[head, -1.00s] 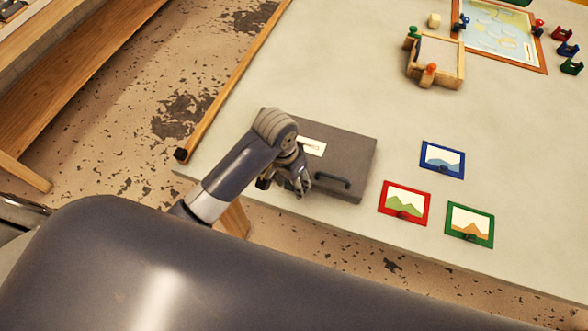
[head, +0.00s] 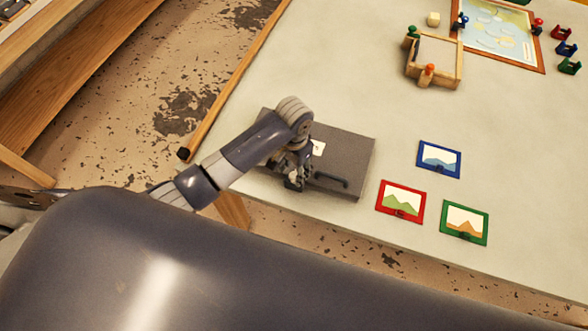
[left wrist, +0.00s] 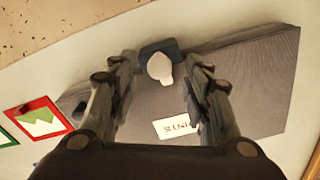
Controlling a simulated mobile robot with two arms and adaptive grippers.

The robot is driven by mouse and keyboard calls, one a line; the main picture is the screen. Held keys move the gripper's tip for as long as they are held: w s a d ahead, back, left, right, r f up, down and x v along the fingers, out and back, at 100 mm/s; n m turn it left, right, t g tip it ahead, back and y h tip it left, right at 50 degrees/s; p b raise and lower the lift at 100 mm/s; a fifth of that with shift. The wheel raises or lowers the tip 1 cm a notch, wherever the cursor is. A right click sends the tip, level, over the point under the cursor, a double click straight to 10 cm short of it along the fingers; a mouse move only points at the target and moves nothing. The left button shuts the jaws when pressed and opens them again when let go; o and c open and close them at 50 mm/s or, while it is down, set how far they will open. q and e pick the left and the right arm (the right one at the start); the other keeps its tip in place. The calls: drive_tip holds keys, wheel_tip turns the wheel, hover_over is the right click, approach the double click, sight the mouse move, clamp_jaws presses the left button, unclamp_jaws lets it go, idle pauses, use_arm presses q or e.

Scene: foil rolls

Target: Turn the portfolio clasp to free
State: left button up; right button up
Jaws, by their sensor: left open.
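The grey portfolio (head: 348,160) lies flat near the table's front edge, with a dark handle (head: 331,180) on its near side. In the left wrist view the grey case (left wrist: 262,80) has a pale clasp knob (left wrist: 160,68) on a dark plate (left wrist: 172,47). My left gripper (head: 296,184) is over the portfolio's near left part and hides the clasp in the head view. In the left wrist view the open fingers (left wrist: 163,62) stand on either side of the knob, with gaps visible on both sides. My right gripper is not in view.
A white label (left wrist: 175,128) is on the case. Red (head: 401,202), green (head: 464,223) and blue (head: 439,159) framed picture cards lie right of it. A wooden box (head: 436,62) and a framed map (head: 500,35) are farther back. The table's middle is clear.

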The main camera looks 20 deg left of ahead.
sight(295, 174)
use_arm(q)
drive_tip(key=shift+f, duration=1.1)
clamp_jaws()
